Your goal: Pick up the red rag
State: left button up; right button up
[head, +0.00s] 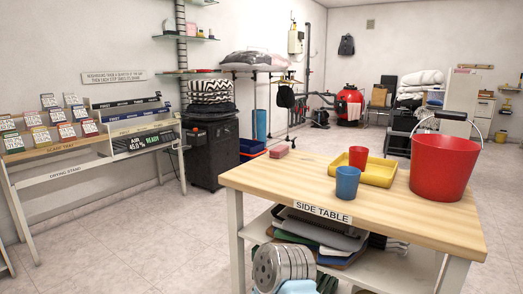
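A small folded pinkish-red item (278,151), which may be the red rag, lies at the far left edge of the wooden side table (270,178). It looks flat and block-like, and I cannot tell for sure that it is cloth. Nothing is touching it from above. Neither my left nor my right gripper shows in the head view.
On the table stand a blue cup (347,182), a red cup (358,156), a yellow tray (378,173) and a large red bucket (440,166). A drying stand (70,160) and a black bin (208,150) stand left. Floor between is clear.

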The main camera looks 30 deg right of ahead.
aim_at(279, 152)
jog(key=i+u, duration=0.15)
jog(key=i, duration=0.5)
jog(key=i+u, duration=0.1)
jog(key=i, duration=0.6)
jog(key=i+l+u, duration=0.15)
jog(key=i, duration=0.5)
jog(key=i+z, duration=0.3)
jog(key=i, duration=0.35)
jog(key=i+j+z, duration=0.25)
jog(key=i, duration=0.35)
jog(key=i+z, duration=0.2)
jog(key=z, duration=0.25)
jog(key=i+z, duration=0.2)
jog(key=z, duration=0.25)
jog(key=i+z, duration=0.2)
jog(key=z, duration=0.2)
jog(key=i+j+z, duration=0.15)
jog(key=z, duration=0.3)
jog(key=i+j+z, duration=0.2)
jog(key=z, duration=0.25)
